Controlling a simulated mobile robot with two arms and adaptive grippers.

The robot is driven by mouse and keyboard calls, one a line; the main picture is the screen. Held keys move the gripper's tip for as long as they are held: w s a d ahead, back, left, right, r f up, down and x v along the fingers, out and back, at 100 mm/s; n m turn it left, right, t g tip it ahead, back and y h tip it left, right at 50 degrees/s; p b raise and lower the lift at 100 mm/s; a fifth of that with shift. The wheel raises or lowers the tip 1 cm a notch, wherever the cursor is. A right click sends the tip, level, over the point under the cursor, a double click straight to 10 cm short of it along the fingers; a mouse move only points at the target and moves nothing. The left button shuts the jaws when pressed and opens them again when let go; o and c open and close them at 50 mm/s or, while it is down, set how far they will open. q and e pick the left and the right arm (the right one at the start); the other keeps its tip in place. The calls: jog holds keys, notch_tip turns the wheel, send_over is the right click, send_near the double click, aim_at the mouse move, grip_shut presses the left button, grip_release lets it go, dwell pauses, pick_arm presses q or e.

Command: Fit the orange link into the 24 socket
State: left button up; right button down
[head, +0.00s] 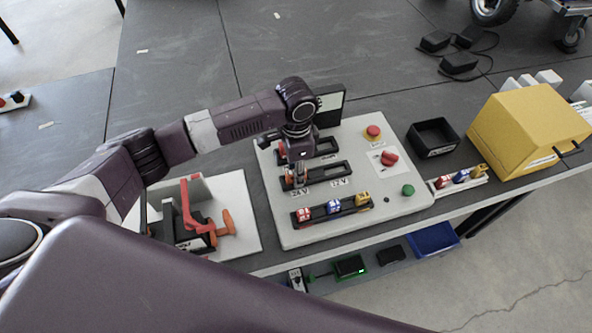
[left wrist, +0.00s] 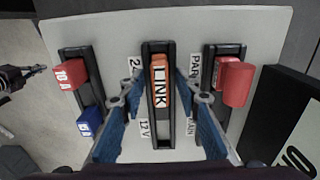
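The orange link (left wrist: 160,85), lettered LINK, lies in the middle black holder (left wrist: 162,143) in the left wrist view, towards the end labelled 24. The other end is labelled 12 V. I cannot tell how deep it sits. My left gripper (left wrist: 161,98) has its blue fingers apart, one on each side of that holder, with a gap to the link. In the head view my left gripper (head: 298,180) points down over the 24 V end of the panel and mostly hides the link. A dark shape at the left edge of the left wrist view may be my right gripper; its fingers are unclear.
The pale panel (head: 400,203) also bears a fuse rail (head: 352,208), a red block (left wrist: 233,80) in the PARK/MAIN holder, a red stop button (head: 373,132), a red knob and a green button (head: 408,190). A black bin (head: 433,137) and yellow box (head: 530,130) stand right.

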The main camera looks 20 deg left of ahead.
pick_arm(q)
notch_tip(320, 180, up, 12)
jog(key=b, duration=0.2)
jog(key=shift+r, duration=0.15)
jog(key=shift+s, duration=0.1)
dwell(0.6)
